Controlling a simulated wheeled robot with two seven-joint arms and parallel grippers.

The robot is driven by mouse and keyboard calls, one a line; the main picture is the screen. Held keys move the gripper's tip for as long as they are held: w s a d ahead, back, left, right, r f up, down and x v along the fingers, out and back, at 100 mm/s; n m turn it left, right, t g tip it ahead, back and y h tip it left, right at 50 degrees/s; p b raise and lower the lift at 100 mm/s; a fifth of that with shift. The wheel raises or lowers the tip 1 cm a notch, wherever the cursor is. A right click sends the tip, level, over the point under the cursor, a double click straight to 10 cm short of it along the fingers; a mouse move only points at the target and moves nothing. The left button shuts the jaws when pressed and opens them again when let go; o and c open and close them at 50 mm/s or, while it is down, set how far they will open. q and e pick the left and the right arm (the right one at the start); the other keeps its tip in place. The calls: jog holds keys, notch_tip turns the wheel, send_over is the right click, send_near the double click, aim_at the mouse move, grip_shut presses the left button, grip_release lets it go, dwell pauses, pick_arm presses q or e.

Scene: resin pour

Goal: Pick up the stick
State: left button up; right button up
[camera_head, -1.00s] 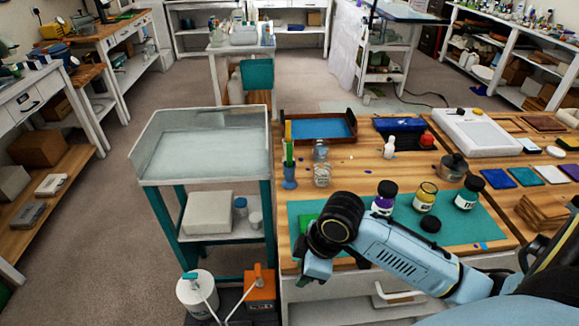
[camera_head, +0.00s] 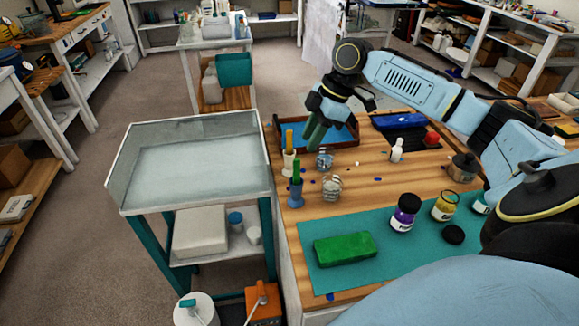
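Two sticks stand upright in small cups near the left edge of the wooden table. A yellow-orange stick (camera_head: 289,138) is in a pale cup (camera_head: 289,161), and a green stick (camera_head: 296,172) is in a blue cup (camera_head: 296,192) nearer to me. My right gripper (camera_head: 316,137) reaches in from the right and points down, just right of the yellow-orange stick in the picture. Its dark green fingers look close together, and any gap is hard to judge. I see no stick held in it. My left gripper is out of view.
A wooden tray (camera_head: 353,139) lies behind the gripper. A green block (camera_head: 345,249) and several bottles (camera_head: 405,213) are on the teal mat (camera_head: 400,262). A cart (camera_head: 195,165) stands at the left.

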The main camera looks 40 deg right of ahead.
send_over(294, 170)
jog(key=s+d, duration=0.1)
jog(key=d, duration=0.1)
notch_tip(294, 170, down, 4)
jog(key=shift+d+f, duration=0.15)
jog(key=shift+f, duration=0.05)
jog(key=shift+x, duration=1.2)
jog(key=x, duration=0.3)
jog(key=shift+w+f, duration=0.1)
jog(key=shift+f, duration=0.2)
jog(key=shift+c, duration=0.3)
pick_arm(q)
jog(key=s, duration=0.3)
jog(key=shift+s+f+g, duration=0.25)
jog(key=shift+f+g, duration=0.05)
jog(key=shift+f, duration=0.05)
pick_arm(e)
grip_shut()
